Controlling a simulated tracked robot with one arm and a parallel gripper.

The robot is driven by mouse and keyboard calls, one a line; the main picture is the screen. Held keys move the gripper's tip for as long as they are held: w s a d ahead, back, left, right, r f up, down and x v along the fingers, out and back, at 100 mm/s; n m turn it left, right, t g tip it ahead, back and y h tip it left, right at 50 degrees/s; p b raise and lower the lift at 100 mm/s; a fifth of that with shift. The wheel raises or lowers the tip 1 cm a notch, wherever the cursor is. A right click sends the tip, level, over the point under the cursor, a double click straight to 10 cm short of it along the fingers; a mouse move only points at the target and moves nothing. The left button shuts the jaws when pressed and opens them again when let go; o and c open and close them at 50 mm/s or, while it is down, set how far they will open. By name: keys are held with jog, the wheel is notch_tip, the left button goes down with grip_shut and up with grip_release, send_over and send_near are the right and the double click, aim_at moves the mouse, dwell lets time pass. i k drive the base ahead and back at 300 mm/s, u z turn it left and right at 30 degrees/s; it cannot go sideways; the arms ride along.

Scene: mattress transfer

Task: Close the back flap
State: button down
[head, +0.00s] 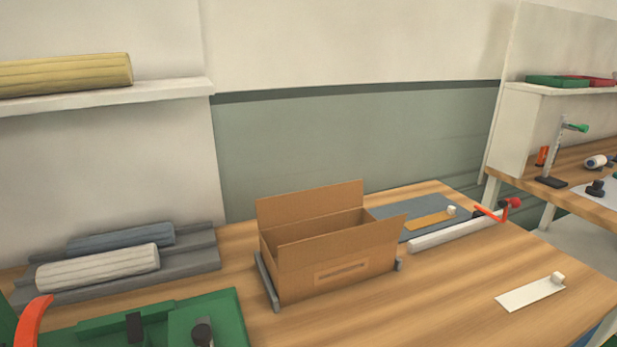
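An open cardboard box (334,272) stands on the wooden table in the middle of the head view. Its back flap (311,203) stands up along the far edge, toward the wall. Grey brackets (267,281) sit against the lower sides of the box. I cannot make out my gripper in this view, and nothing is touching the back flap.
A grey rack (192,258) with two rolls stands left of the box. A green tray (236,312) is at the lower left, beside a curved orange piece (32,322). Behind right lie a blue-grey mat (385,210) and a white bar (452,234). The front right table is mostly clear.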

aim_at(287, 208)
jog(key=i, duration=0.85)
